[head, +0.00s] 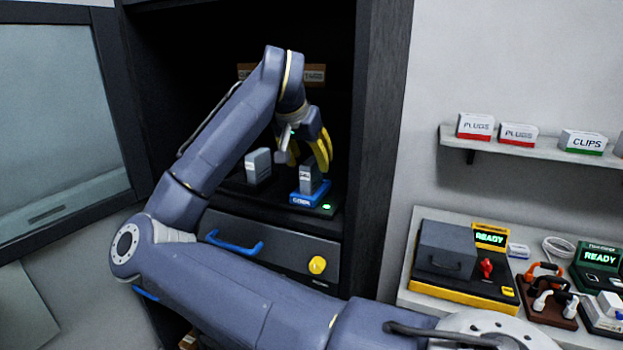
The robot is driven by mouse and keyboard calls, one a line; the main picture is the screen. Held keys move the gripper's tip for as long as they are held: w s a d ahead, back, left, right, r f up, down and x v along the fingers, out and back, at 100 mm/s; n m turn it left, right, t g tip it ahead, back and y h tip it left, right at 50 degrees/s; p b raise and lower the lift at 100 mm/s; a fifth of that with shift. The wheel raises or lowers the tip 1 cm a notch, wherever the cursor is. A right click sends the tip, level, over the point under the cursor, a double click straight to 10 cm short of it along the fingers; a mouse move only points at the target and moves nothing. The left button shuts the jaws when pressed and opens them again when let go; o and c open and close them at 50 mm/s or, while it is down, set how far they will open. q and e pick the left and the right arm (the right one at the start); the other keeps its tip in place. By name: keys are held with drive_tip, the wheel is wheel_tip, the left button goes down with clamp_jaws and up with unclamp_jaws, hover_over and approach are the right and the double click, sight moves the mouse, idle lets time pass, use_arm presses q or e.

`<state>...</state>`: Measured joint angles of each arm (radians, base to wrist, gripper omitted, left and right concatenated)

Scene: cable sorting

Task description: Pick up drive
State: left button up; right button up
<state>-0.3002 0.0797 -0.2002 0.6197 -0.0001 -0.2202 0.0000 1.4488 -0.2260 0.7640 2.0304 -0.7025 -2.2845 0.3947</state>
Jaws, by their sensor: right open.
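In the head view a small grey drive (306,178) stands upright in a blue dock (309,198) on the cabinet's inner shelf. A second grey drive-like block (258,166) stands to its left. My right gripper (308,165), with yellow fingers, reaches down into the cabinet around or just behind the drive in the blue dock. Its fingers are apart, and I cannot tell whether they touch the drive. My left gripper is out of view.
Below the shelf is a drawer (275,262) with a blue handle and yellow knob. Dark cabinet walls (375,150) stand close around the gripper. At right, a bench (408,298) holds a box device (446,252), and a wall shelf (545,150) holds labelled boxes.

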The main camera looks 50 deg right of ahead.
drive_tip(key=shift+x, duration=2.45)
drive_tip(key=shift+o, duration=0.2)
drive_tip(key=shift+d, duration=0.1)
drive_tip(key=shift+r, duration=0.1)
clamp_jaws()
